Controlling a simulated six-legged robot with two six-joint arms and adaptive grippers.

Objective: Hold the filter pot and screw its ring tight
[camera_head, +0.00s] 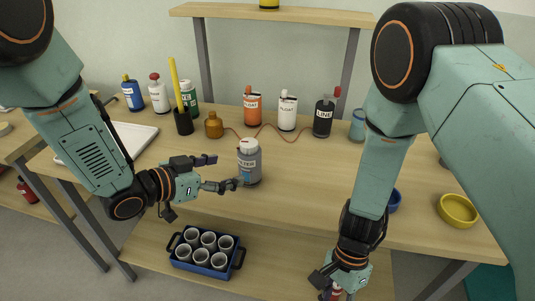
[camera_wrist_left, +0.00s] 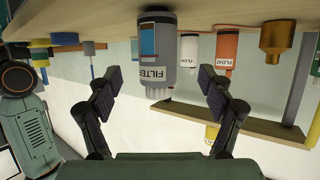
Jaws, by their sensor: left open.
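The pot also shows in the left wrist view (camera_wrist_left: 158,52), upside down, with the ring (camera_wrist_left: 158,92) below. My left gripper (camera_head: 218,173) is open just left of the pot. In the left wrist view its fingers (camera_wrist_left: 160,88) are spread to either side of the pot, with none seen closed on it. My right gripper (camera_head: 336,284) hangs low in front of the table; its fingertips are unclear.
Behind the pot stand an amber bottle (camera_head: 214,125), an orange float bottle (camera_head: 253,108), a white one (camera_head: 287,110) and a dark LINE bottle (camera_head: 323,118). A blue crate of cups (camera_head: 240,258) sits on the lower shelf. A yellow bowl (camera_head: 457,210) is at right.

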